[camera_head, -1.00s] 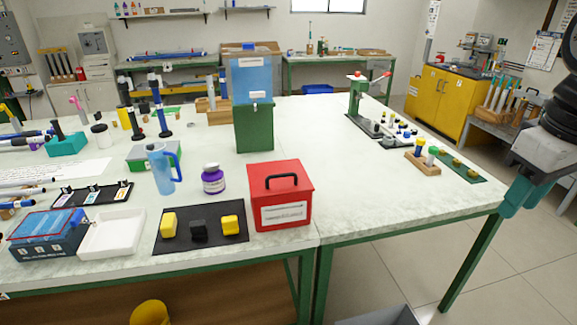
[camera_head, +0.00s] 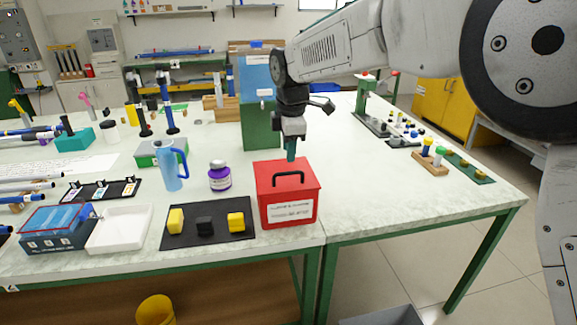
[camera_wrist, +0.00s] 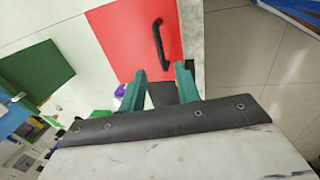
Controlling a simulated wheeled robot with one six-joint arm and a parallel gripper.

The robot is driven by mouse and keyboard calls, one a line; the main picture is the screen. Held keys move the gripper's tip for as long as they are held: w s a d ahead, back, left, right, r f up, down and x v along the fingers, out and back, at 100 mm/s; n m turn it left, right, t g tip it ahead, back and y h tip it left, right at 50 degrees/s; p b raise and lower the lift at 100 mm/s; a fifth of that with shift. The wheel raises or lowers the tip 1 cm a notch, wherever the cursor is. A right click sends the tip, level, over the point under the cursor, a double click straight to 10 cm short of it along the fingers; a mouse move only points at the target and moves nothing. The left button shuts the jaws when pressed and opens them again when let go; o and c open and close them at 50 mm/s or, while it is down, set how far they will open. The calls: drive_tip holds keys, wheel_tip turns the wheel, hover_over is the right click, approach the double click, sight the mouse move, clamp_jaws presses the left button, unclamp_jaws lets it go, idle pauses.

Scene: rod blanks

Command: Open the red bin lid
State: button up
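The red bin (camera_head: 290,208) stands near the front edge of the table, with a white label on its front. Its red lid (camera_head: 265,176) is shut and has a black handle (camera_head: 293,176) on top. My gripper (camera_head: 291,156) points down at the back edge of the lid in the head view, behind the handle. In the wrist view my gripper (camera_wrist: 160,72) shows two green fingers apart with nothing between them. The handle (camera_wrist: 158,44) lies just beyond the fingertips there, not between them. Whether the fingers touch the lid cannot be told.
A purple-labelled jar (camera_head: 220,177) and a black mat (camera_head: 208,232) with yellow and black blocks are left of the bin. A green and blue dispenser (camera_head: 260,126) stands behind, close to my arm.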

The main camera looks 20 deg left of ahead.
sight(289, 173)
drive_tip(key=f, duration=0.4)
drive_tip(key=w+f, duration=0.1)
drive_tip(key=f, duration=0.1)
drive_tip(key=shift+a+f, duration=0.25)
drive_tip(key=shift+w, duration=0.1)
clamp_jaws()
